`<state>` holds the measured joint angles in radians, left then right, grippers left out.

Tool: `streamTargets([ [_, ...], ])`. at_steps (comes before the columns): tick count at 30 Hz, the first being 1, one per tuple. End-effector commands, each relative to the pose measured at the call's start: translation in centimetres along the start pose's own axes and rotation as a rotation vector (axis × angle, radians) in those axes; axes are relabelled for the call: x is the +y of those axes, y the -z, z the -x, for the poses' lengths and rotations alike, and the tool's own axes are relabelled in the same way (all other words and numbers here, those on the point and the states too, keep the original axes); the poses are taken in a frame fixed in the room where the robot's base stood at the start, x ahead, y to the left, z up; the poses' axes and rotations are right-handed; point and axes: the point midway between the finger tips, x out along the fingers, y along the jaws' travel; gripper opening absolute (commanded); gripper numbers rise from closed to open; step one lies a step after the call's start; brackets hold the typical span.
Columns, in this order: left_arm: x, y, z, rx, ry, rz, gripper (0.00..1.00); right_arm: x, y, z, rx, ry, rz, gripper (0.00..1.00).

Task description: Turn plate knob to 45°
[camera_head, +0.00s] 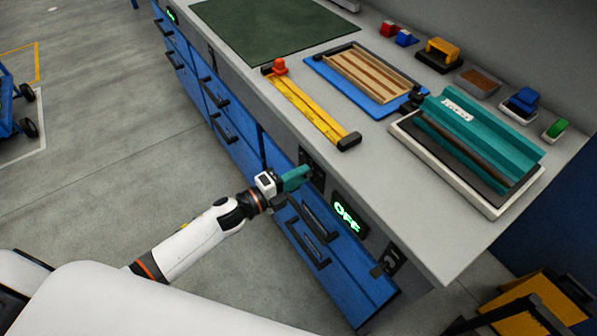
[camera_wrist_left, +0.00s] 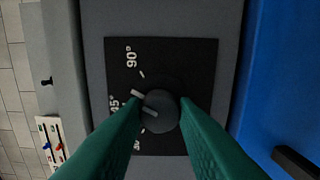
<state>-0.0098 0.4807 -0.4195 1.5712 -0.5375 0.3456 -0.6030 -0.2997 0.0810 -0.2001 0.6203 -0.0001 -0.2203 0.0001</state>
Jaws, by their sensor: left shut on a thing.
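The plate knob (camera_wrist_left: 161,110) is a dark round knob on a black dial panel (camera_wrist_left: 190,60) in the left wrist view. The panel has a 90° label at the top and a 45° label at the left; a lower label is partly hidden by a finger. Pale marks show on and beside the knob's left side, near 45°; I cannot tell its exact angle. My left gripper (camera_head: 305,172) is at the counter's front face. Its green fingers (camera_wrist_left: 160,118) are shut on the knob, one on each side. My right gripper is not in view.
A lit OFF display (camera_head: 347,214) and a black switch (camera_head: 386,262) are on the counter front, right of my gripper. Blue drawers (camera_head: 290,222) with black handles lie below. On the counter stand a teal-topped press (camera_head: 480,130), a yellow bar (camera_head: 312,108) and a blue tray (camera_head: 325,68).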

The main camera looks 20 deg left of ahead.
Motion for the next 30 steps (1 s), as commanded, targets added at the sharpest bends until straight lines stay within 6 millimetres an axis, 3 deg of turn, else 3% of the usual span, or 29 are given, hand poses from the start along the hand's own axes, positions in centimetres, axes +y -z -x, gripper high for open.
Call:
streamTargets([
  [15, 0.1, 0.0, 0.0, 0.001, 0.002, 0.396, 0.03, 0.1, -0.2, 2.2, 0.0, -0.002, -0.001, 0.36],
  [30, -0.1, 0.0, 0.0, 0.001, 0.002, 0.506, 0.03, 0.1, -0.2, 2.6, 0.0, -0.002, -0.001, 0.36],
])
